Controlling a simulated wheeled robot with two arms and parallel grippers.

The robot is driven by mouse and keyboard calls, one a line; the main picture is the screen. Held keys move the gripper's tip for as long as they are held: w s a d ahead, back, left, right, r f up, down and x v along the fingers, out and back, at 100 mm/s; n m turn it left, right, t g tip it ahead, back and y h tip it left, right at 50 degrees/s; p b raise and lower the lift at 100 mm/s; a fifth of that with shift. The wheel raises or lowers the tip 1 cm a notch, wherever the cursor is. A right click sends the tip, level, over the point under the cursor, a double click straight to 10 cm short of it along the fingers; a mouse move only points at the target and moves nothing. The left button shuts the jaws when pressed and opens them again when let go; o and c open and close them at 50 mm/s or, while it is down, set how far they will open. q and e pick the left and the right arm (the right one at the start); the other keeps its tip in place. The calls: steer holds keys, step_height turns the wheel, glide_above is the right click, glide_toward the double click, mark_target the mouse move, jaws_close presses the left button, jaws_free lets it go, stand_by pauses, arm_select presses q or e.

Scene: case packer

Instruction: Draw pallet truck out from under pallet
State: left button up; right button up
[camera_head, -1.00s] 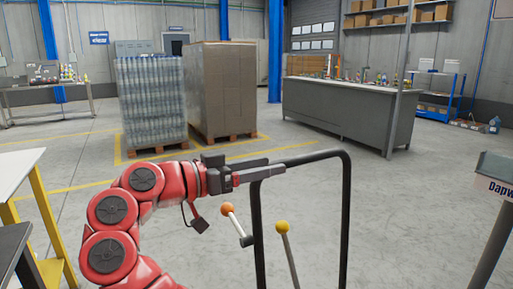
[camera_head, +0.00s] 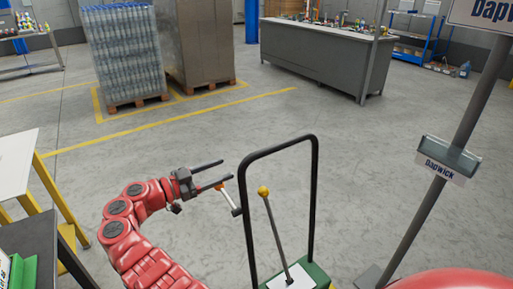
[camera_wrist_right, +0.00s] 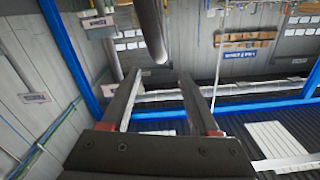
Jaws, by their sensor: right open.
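A black upright loop handle (camera_head: 313,195) rises from a green body (camera_head: 316,271) with a pale top at the bottom of the head view. I take this for the pallet truck, but its forks are out of sight. A yellow-knobbed lever (camera_head: 263,191) stands inside the loop, and an orange-knobbed lever (camera_head: 220,187) sits at its left.
Two wrapped loads, bottles (camera_head: 125,55) and a brown stack (camera_head: 203,42), stand on wooden pallets at the back. A grey bench (camera_head: 320,60) is back right. A signed post (camera_head: 440,165) is at right, a white-topped table (camera_head: 15,150) at left. The middle floor is clear.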

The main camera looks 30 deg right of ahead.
mark_target(265, 152)
steer(key=d, duration=0.4)
steer(key=d+p, duration=0.1)
steer(key=d, duration=0.4)
steer(key=w+d+p, duration=0.1)
steer(key=d, duration=0.4)
steer(key=shift+d+r, duration=0.2)
steer(key=shift+w+d+f, duration=0.1)
steer(key=shift+d+f, duration=0.05)
steer(key=shift+d, duration=0.45)
jaws_close()
